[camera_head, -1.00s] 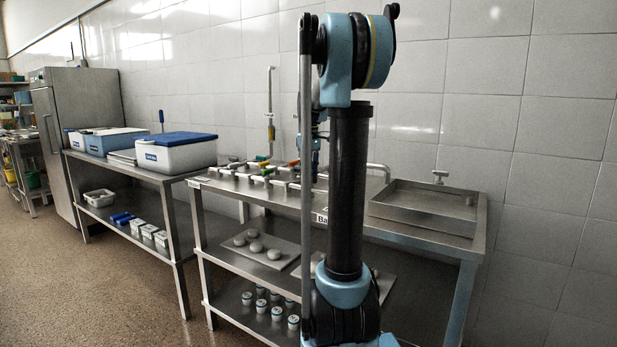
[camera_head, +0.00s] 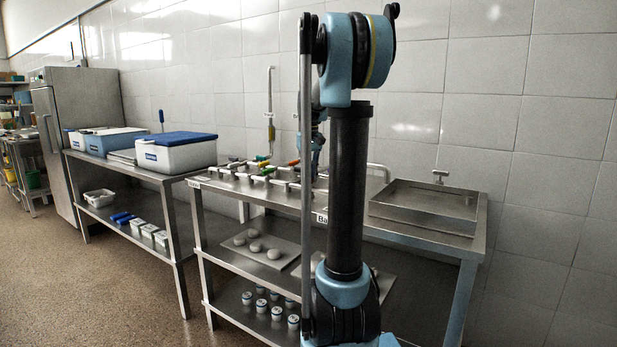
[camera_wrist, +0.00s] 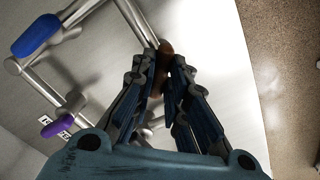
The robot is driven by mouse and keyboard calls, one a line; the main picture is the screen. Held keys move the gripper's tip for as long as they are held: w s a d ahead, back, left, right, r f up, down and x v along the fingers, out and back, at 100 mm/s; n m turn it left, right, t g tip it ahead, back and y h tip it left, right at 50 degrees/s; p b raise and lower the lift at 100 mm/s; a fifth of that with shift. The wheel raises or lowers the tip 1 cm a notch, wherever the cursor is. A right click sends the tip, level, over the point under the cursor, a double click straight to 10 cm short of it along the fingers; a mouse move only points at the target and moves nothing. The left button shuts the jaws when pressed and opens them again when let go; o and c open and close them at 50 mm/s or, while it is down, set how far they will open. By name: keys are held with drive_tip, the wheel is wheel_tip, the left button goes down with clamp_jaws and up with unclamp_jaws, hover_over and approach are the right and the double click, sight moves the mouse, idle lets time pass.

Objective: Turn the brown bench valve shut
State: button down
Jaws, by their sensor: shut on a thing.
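The brown valve handle (camera_wrist: 166,47) is in the wrist view, on the grey pipework over the pale bench top. My gripper (camera_wrist: 164,60) is shut on it, with one finger on each side. The handle's tip shows beyond the fingertips, and more brown shows between the fingers. The rest of the handle and its valve body are partly hidden by the fingers. In the head view my arm hides the brown handle and my gripper cannot be made out.
A blue handle (camera_wrist: 36,35) and a purple handle (camera_wrist: 61,125) sit on nearby pipes. In the head view, green (camera_head: 264,171) and orange (camera_head: 294,162) handles stand on the bench. A shallow metal tray (camera_head: 420,212) is at right.

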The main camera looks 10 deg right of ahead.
drive_tip(key=m, duration=0.4)
drive_tip(key=shift+m, duration=0.3)
drive_tip(key=m, duration=0.4)
drive_tip(key=shift+m, duration=0.3)
drive_tip(key=c, duration=1.6)
unclamp_jaws()
wheel_tip(320, 180, up, 12)
drive_tip(key=shift+w, duration=0.1)
